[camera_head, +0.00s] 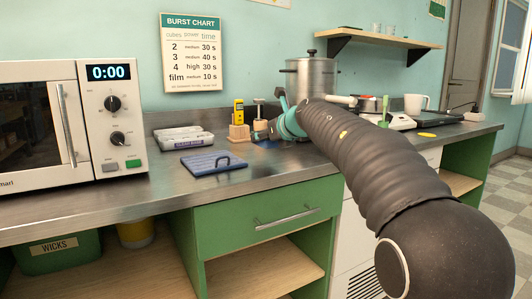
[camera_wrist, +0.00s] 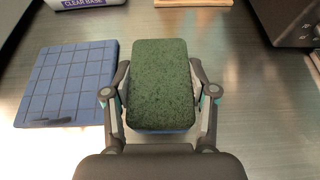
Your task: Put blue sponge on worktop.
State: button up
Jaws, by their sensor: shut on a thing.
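The blue sponge (camera_wrist: 160,85) is in the wrist view, its dark green scouring face up and a strip of blue showing at its near edge. My gripper (camera_wrist: 160,97) is shut on it, one finger on each long side. In the head view my gripper (camera_head: 280,125) is over the worktop (camera_head: 285,172), in front of the steel pot, and my arm hides part of that area. The grey metal worktop (camera_wrist: 260,105) also shows around the sponge in the wrist view. I cannot tell whether the sponge touches it.
A blue gridded mould (camera_head: 212,163) lies left of my gripper. Behind it is a tray labelled clear base (camera_head: 183,138). A wooden block with a yellow device (camera_head: 238,118) stands near my gripper. A steel pot (camera_head: 312,78) is behind. A microwave (camera_head: 70,120) fills the left.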

aim_at(266, 159)
jog(key=shift+w+a+f, duration=0.1)
jog(key=shift+w+f, duration=0.2)
jog(key=shift+f, duration=0.05)
jog(key=shift+f+b, duration=1)
jog(key=shift+f, duration=0.75)
jog(key=shift+f, duration=0.2)
jog(key=o, duration=0.7)
jog(key=shift+r, duration=0.2)
jog(key=shift+s+d+r, duration=0.1)
jog(key=shift+s+d, duration=0.1)
jog(key=v, duration=1.1)
jog(key=shift+s+d, duration=0.15)
